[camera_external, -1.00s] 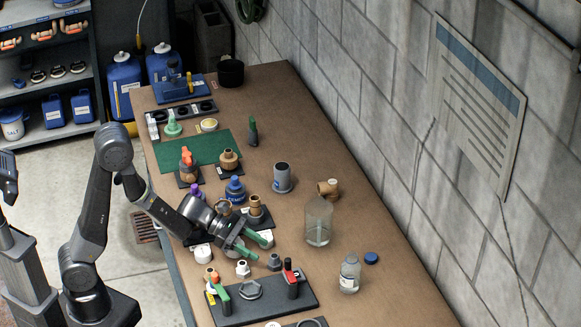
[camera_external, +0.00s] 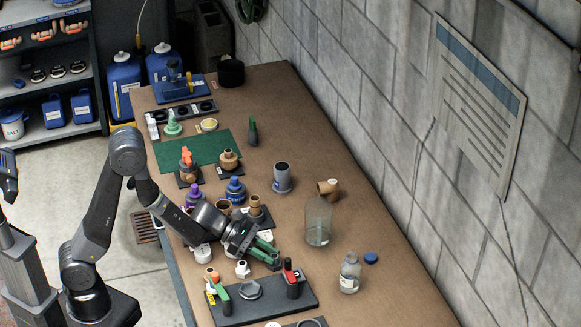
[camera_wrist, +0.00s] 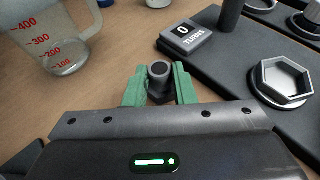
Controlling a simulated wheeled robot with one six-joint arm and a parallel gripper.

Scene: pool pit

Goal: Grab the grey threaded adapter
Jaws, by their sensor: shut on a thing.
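The grey threaded adapter (camera_wrist: 159,72) is a small dark grey piece with a round hollow top and a wider base. It stands upright between the green fingers of my gripper (camera_wrist: 159,87) in the wrist view, and the fingers are shut on it. In the external view, my gripper (camera_external: 268,252) is low over the bench, and the adapter (camera_external: 275,263) shows only in part at the fingertips. Its lower part is hard to make out there. I cannot tell whether it still touches the bench.
A black board (camera_external: 262,308) with a hexagonal recess, a red-topped post and a turns counter (camera_wrist: 186,37) is close by. A white fitting (camera_external: 242,268) is beside my gripper.

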